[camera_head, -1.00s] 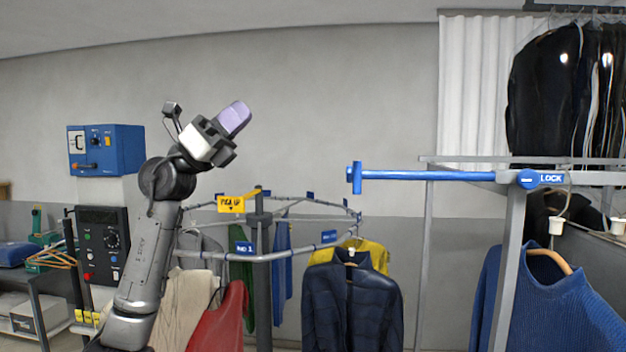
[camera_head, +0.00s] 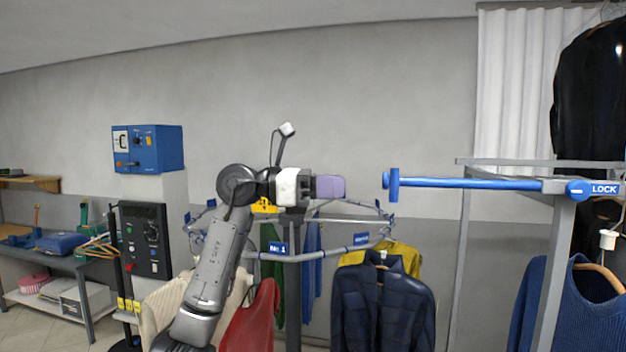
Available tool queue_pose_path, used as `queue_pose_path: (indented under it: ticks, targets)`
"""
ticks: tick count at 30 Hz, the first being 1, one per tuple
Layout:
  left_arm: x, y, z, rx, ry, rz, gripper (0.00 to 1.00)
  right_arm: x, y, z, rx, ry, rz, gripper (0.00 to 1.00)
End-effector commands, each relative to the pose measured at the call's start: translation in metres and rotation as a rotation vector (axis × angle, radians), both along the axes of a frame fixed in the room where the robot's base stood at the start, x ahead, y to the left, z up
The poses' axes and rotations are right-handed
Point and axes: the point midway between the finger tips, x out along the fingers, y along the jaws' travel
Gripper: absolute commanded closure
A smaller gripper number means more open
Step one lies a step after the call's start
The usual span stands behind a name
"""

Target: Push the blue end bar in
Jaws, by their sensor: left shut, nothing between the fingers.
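The blue end bar (camera_head: 460,183) reaches out level to the left from a grey rack post, with an upright blue end plate (camera_head: 394,185) at its left tip. A blue knob (camera_head: 579,190) labelled LOCK (camera_head: 604,189) sits at the bar's right end. My left gripper (camera_head: 331,187) is shut with nothing in it. Its purple fingers point right, level with the end plate, and look apart from it by a gap. I cannot tell the difference in depth. My right gripper is not in view.
A round rail conveyor (camera_head: 330,252) with hanging clothes, including a navy jacket (camera_head: 381,305), stands below and behind the arm. A grey rack post (camera_head: 552,270) with a blue sweater (camera_head: 580,315) is at right. A control panel (camera_head: 144,240) is at left.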

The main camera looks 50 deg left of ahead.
Motion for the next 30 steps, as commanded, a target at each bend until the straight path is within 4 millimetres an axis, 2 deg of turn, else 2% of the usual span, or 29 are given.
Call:
queue_pose_path:
  ticks: [6, 12, 18, 30]
  targets:
    - [0.029, -0.026, 0.003, -0.002, 0.001, -0.002, 1.00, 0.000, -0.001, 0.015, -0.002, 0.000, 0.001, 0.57]
    - [0.047, -0.042, 0.002, -0.003, 0.001, -0.001, 1.00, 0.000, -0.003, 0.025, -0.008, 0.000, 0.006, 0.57]
    - [0.056, -0.049, 0.001, -0.001, 0.000, 0.001, 1.00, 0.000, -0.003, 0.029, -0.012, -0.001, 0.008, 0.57]
    - [0.057, -0.050, 0.000, -0.001, -0.001, 0.001, 1.00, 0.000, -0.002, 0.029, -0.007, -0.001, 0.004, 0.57]
